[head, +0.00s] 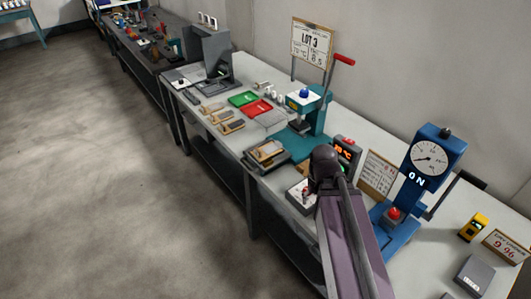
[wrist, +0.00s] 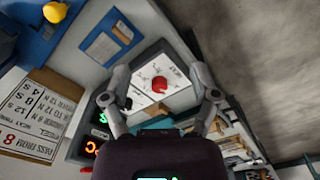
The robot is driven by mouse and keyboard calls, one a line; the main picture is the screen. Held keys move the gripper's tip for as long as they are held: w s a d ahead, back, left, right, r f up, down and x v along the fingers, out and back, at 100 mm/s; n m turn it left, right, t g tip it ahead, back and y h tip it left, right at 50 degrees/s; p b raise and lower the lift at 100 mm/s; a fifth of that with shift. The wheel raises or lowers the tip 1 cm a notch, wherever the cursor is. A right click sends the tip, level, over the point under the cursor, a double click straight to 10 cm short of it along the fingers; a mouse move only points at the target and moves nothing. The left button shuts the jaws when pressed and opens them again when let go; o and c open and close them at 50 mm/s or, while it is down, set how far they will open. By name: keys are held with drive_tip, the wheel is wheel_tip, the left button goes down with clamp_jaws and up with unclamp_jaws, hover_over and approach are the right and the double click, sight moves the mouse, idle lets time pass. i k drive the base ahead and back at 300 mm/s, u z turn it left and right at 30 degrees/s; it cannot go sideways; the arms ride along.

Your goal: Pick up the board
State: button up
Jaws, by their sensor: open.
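I cannot tell for certain which thing is the board. In the head view, a tan board (head: 268,149) lies on a dark grey holder at mid-bench, and several smaller tan boards (head: 230,126) lie in grey holders further left. My gripper (wrist: 160,72) is open, its two fingers spread with nothing held between them. Beyond the fingers in the wrist view is a white-topped box with a red knob (wrist: 160,84); the box (head: 296,199) also shows in the head view beside my arm. In the head view my arm hides my fingers and part of the bench.
A teal press (head: 317,112) stands behind the tan board. A blue press with a dial (head: 431,158) stands to the right, near a lit display (head: 345,150). Green (head: 242,99) and red (head: 257,108) trays lie further back. Floor along the bench is clear.

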sight(263, 153)
drive_tip(key=u, duration=0.7)
drive_tip(key=k, duration=0.7)
drive_tip(key=z, duration=0.3)
drive_tip(key=i, duration=1)
drive_tip(key=u, duration=0.05)
